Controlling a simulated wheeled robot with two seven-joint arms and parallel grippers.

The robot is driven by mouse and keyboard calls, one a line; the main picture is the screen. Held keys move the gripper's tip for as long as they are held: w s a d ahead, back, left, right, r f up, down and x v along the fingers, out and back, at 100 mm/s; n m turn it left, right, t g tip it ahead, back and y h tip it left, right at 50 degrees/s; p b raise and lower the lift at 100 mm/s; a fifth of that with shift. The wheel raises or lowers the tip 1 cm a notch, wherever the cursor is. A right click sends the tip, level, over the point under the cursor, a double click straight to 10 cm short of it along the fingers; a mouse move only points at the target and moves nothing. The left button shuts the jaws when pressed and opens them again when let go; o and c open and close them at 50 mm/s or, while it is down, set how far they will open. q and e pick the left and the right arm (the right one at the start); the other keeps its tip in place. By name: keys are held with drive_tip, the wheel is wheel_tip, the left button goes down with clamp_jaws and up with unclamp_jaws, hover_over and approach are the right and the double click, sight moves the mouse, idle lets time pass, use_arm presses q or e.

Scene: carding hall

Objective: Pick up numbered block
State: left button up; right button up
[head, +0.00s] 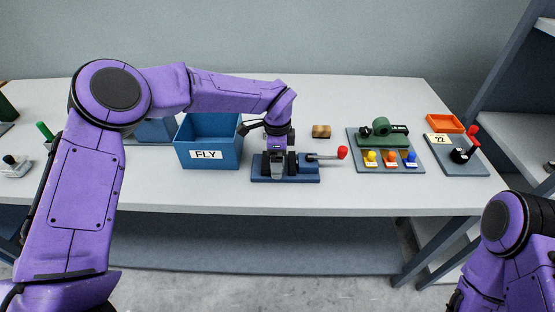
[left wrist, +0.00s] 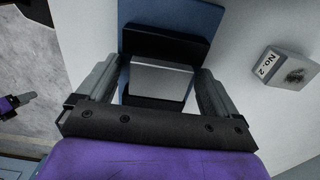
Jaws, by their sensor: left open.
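A pale grey block (left wrist: 285,68) with a white "No.2" label and a dark smudge lies on the table at the right of the left wrist view. I cannot pick it out in the head view, where my arm covers part of the table. My left gripper (head: 277,163) points down over a blue-based fixture (head: 304,177). Its jaws (left wrist: 155,88) are open, with the fixture's black jaws and a silver piece (left wrist: 160,80) showing between the fingers; contact cannot be told. In the left wrist view, a small purple-and-grey part at the left edge may be my right gripper (left wrist: 28,97).
A blue bin marked "FLY" (head: 184,160) stands left of the fixture. The fixture's red-knobbed lever (head: 342,153) sticks out right.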

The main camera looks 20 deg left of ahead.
use_arm(q)
drive_tip(key=shift+r, duration=0.1)
drive_tip(key=c, duration=1.4)
drive_tip(key=shift+w+r, duration=0.1)
drive_tip(key=shift+r, duration=0.4)
drive_tip(key=shift+s+d+r+b, duration=0.8)
drive_tip(key=shift+s+d+r, duration=0.15)
drive_tip(key=shift+s+r, duration=1.35)
drive_tip(key=shift+s+d+r+b, duration=0.95)
drive_tip(key=shift+s+r, duration=1.1)
drive_tip(key=shift+r, duration=0.5)
drive_tip(key=shift+s+d+r+b, duration=0.7)
drive_tip(key=shift+s+d+r, duration=0.3)
drive_tip(key=shift+s+r, duration=1.3)
drive_tip(key=shift+w+r, duration=0.1)
drive_tip(key=shift+w, duration=0.1)
